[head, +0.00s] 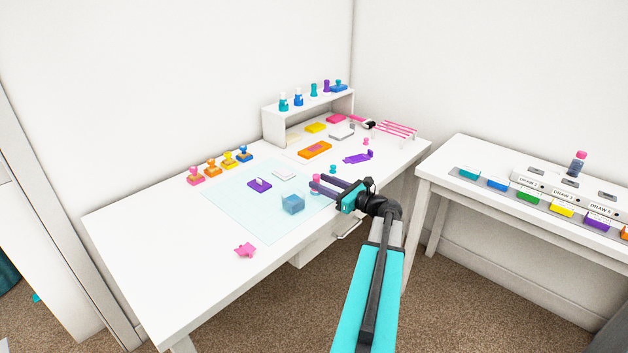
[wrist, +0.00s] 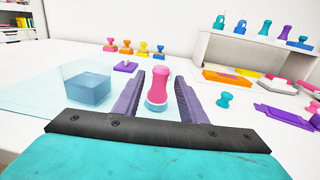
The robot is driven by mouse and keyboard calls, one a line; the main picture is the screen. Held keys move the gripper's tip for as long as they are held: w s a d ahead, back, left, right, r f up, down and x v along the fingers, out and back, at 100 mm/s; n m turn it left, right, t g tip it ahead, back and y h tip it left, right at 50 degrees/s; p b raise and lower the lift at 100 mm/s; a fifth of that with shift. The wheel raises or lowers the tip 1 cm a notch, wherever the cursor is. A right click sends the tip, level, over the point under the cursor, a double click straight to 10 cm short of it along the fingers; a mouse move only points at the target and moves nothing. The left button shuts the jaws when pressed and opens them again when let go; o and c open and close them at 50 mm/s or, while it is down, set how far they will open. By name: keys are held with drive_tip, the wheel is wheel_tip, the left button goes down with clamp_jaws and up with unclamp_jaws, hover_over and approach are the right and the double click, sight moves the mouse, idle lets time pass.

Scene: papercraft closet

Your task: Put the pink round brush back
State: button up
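The pink round brush (wrist: 157,82) stands upright on the white table, with a pink knobbed handle and a pale blue, pink-edged base. It also shows in the head view (head: 316,177), partly covered by my fingers. My gripper (wrist: 160,98) is open, with one purple-grey finger on each side of the brush. A gap shows at the right finger; whether the left one touches cannot be told. In the head view my gripper (head: 320,187) is low over the table, by the right edge of the pale blue mat (head: 225,208).
A translucent blue cube (head: 292,204) and a purple block (head: 259,186) sit on the mat. Several stamps (head: 213,168) line the back edge. A white shelf (head: 285,113) carries several coloured pieces. A pink rack (head: 397,130) stands at the right. The table's front left is mostly clear.

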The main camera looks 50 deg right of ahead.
drive_tip(key=s, duration=0.5)
drive_tip(key=shift+s, duration=0.35)
drive_tip(key=shift+s, duration=0.1)
idle(0.5)
